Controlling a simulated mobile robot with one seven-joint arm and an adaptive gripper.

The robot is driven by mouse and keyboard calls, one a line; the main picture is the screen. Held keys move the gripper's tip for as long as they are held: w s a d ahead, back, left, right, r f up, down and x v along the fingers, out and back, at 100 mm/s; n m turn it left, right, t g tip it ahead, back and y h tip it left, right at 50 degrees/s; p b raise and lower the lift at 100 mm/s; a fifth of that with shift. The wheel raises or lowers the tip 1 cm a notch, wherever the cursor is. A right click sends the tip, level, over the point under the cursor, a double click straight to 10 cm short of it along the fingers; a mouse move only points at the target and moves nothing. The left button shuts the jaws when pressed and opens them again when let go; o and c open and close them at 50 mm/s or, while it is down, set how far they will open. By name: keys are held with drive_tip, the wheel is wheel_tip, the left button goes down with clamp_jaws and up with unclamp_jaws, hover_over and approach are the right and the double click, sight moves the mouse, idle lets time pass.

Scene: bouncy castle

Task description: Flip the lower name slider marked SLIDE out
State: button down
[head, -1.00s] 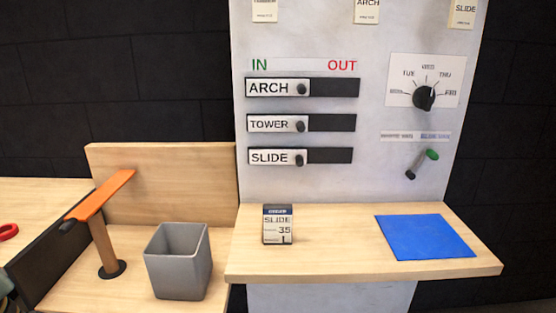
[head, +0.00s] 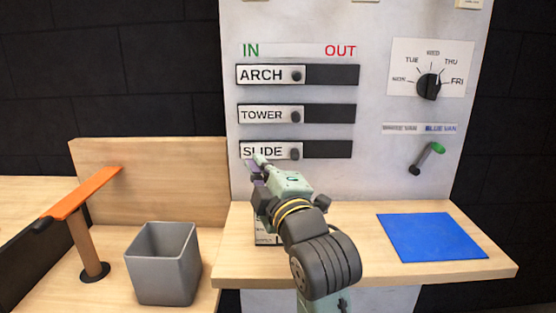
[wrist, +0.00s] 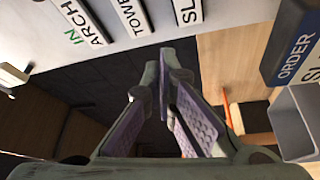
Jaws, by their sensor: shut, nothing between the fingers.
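The lower name slider marked SLIDE (head: 281,152) sits at the left, IN end of its track, with its dark knob (head: 296,154) at its right side and the dark open track (head: 328,149) to the right. My gripper (head: 256,160) is shut and empty. In the head view its tips overlap the lower left part of the SLIDE plate; I cannot tell whether they touch it. In the wrist view, the shut fingers (wrist: 168,75) show below the board, and part of the SLIDE plate (wrist: 188,10) is at the top edge.
The ARCH slider (head: 270,75) and TOWER slider (head: 270,115) above are also at IN. A card box (head: 265,238) stands on the shelf, mostly behind my arm. A blue mat (head: 430,237), crank (head: 427,158), grey bin (head: 162,262) and orange-topped post (head: 85,195) are around.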

drive_tip(key=shift+h, duration=0.7)
drive_tip(key=d+f, duration=0.1)
drive_tip(key=d, duration=0.1)
drive_tip(key=d+f, duration=0.1)
drive_tip(key=shift+w+d+f, duration=0.1)
drive_tip(key=shift+w+d, duration=0.1)
drive_tip(key=shift+d, duration=0.2)
drive_tip(key=shift+w+a, duration=0.1)
drive_tip(key=p, duration=0.3)
approach(275, 146)
drive_tip(key=w+a, duration=0.1)
drive_tip(key=a, duration=0.1)
drive_tip(key=w+a+r, duration=0.1)
drive_tip(key=w, duration=0.1)
drive_tip(key=w+a, duration=0.1)
drive_tip(key=a, duration=0.1)
drive_tip(key=shift+w+a+r, duration=0.15)
drive_tip(key=shift+a+r, duration=0.1)
drive_tip(key=shift+a, duration=0.05)
drive_tip(key=d, duration=0.3)
drive_tip(key=shift+f+p, duration=0.3)
drive_tip(key=shift+f, duration=0.05)
drive_tip(key=shift+d+f, duration=0.2)
drive_tip(key=shift+d, duration=0.4)
